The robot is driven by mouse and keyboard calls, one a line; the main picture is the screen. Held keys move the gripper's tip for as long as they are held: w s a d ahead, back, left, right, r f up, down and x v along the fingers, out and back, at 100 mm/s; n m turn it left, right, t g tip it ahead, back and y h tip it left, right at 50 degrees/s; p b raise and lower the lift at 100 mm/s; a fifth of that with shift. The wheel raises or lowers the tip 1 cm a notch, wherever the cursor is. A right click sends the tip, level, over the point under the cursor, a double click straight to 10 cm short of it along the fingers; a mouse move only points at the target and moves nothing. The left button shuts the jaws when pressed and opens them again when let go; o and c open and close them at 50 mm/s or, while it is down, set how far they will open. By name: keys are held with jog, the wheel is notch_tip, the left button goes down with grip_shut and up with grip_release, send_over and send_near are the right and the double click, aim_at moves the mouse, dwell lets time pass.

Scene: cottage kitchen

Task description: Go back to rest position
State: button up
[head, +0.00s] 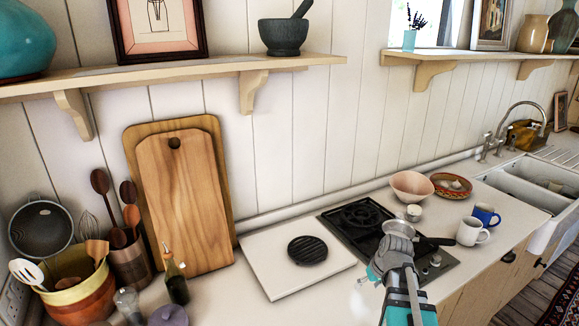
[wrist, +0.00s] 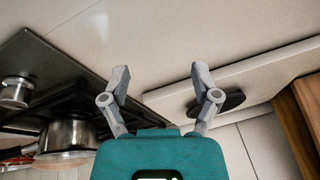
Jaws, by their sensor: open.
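My gripper (wrist: 160,71) is open in the wrist view, its two grey fingers spread apart with nothing between them. Pale worktop shows beyond the fingertips. In the head view my arm reaches in from the bottom right, in front of the hob (head: 349,218). There the gripper is small and partly hidden by the arm, so its fingers are hard to make out.
A white board (head: 263,249) bears a black round trivet (head: 307,250) left of the hob. A white mug (head: 470,232), a blue mug (head: 486,215) and a pink bowl (head: 411,186) stand right of my arm. Wooden cutting boards (head: 184,200) lean on the wall. A shelf (head: 180,72) overhangs the worktop.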

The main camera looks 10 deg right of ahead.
jog(key=s+a+g, duration=0.1)
jog(key=s+a, duration=0.1)
jog(key=a, duration=0.2)
jog(key=s+a+h, duration=0.1)
jog(key=s+a, duration=0.1)
jog(key=a, duration=0.2)
jog(key=s+a+f+g, duration=0.1)
jog(key=s+a, duration=0.1)
jog(key=a, duration=0.2)
jog(key=shift+s+m+g+h, duration=0.1)
jog(key=shift+m+g+h, duration=0.2)
jog(key=shift+h, duration=0.1)
jog(key=shift+s+a, duration=0.35)
jog(key=shift+a, duration=0.25)
jog(key=c, duration=0.3)
